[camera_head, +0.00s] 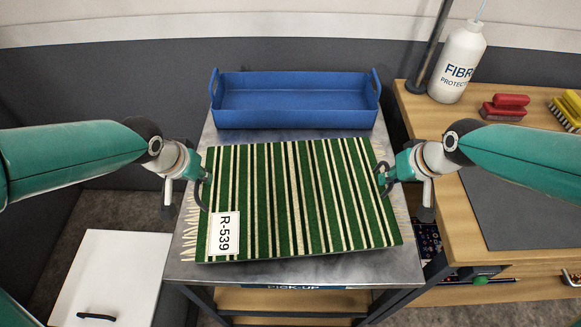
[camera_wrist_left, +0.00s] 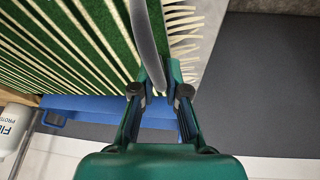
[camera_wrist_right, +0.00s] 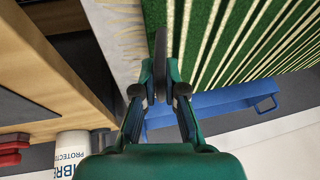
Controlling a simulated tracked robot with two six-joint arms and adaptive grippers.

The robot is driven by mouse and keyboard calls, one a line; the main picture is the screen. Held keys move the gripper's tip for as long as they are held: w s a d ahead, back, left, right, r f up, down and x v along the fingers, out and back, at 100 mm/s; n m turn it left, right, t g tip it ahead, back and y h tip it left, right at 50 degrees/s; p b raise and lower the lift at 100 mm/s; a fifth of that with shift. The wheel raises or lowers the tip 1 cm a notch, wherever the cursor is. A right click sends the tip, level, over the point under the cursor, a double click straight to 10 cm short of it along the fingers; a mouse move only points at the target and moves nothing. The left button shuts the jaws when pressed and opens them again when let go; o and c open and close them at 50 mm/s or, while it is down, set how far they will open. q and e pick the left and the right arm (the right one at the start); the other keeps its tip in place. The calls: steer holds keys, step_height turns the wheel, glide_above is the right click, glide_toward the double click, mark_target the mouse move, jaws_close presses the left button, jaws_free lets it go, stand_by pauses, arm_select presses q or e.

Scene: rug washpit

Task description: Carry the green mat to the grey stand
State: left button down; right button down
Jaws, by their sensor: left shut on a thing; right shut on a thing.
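My left gripper (camera_head: 203,190) is shut on the mat's left edge, by the fringe. My right gripper (camera_head: 384,180) is shut on the mat's right edge. The left wrist view shows the mat (camera_wrist_left: 60,45) in the left fingers, and the right wrist view shows it (camera_wrist_right: 225,45) in the right fingers.
A blue tray (camera_head: 295,118) stands at the back of the stand. On the right, a wooden bench (camera_head: 430,118) holds a white bottle (camera_head: 458,62), a red brush (camera_head: 505,107) and a yellow brush (camera_head: 568,108). A white lidded box (camera_head: 110,270) is at lower left.

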mark_target(204, 188)
arm_select(q)
steer(key=shift+f, duration=0.2)
arm_select(e)
steer(key=shift+f, duration=0.15)
